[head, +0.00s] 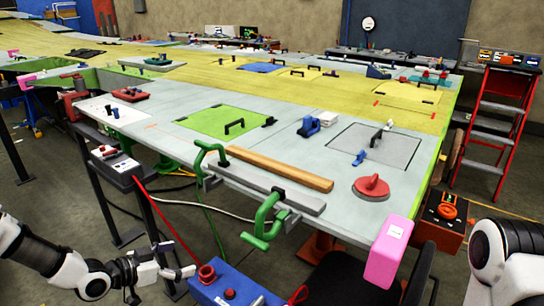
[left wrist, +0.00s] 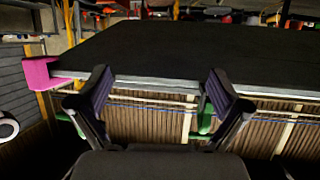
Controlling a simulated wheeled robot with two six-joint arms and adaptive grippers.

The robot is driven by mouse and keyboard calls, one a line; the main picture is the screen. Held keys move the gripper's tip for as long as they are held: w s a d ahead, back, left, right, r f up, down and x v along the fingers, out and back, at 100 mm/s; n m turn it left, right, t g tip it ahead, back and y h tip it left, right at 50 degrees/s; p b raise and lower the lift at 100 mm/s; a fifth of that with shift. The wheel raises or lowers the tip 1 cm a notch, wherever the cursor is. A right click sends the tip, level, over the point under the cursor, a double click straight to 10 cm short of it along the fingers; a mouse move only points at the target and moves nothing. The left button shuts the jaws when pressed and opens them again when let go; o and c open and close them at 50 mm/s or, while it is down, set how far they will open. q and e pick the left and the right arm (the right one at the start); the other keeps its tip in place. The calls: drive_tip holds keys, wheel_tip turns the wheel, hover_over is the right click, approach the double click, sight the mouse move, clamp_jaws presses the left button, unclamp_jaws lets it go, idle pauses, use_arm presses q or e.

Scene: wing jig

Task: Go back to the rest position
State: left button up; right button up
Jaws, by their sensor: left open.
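My left gripper (head: 172,272) is at the lower left in the head view, in front of the wing jig's near edge and lower than its top. It is empty. In the left wrist view its two fingers (left wrist: 160,92) are spread apart with nothing between them. My right arm shows only as a white and black link at the lower right of the head view; its gripper is out of the picture. The wing (head: 330,215) is a long grey and yellow surface, and it shows as a large dark surface (left wrist: 180,50) in the left wrist view.
Two green clamps (head: 265,222) grip the near edge beside a wooden bar (head: 278,170). A pink block (head: 390,250) sits at the near corner. A blue box (head: 235,288) stands right of my left gripper, and a post-mounted control box (head: 117,168) stands behind it.

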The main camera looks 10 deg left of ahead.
use_arm(q)
drive_tip(key=s+d+f+g+y, duration=0.1)
drive_tip(key=s+d+f+g, duration=0.3)
drive_tip(key=s+d+f, duration=0.35)
drive_tip(key=s+d+f+g+y, duration=0.1)
drive_tip(key=s+d+f+g, duration=0.35)
drive_tip(key=s+f, duration=0.5)
drive_tip(key=s+a+f+n+g+y, duration=0.1)
drive_tip(key=s+n+y, duration=0.1)
drive_tip(key=s, duration=0.3)
drive_tip(key=s+a+f+n+g+y, duration=0.1)
drive_tip(key=s+a+f+n+y, duration=0.1)
drive_tip(key=s+n, duration=0.3)
drive_tip(key=shift+s+f+g+y, duration=0.25)
drive_tip(key=shift+s+g+y, duration=0.1)
drive_tip(key=shift+s+y, duration=0.4)
drive_tip(key=shift+w, duration=0.1)
drive_tip(key=shift+w, duration=0.1)
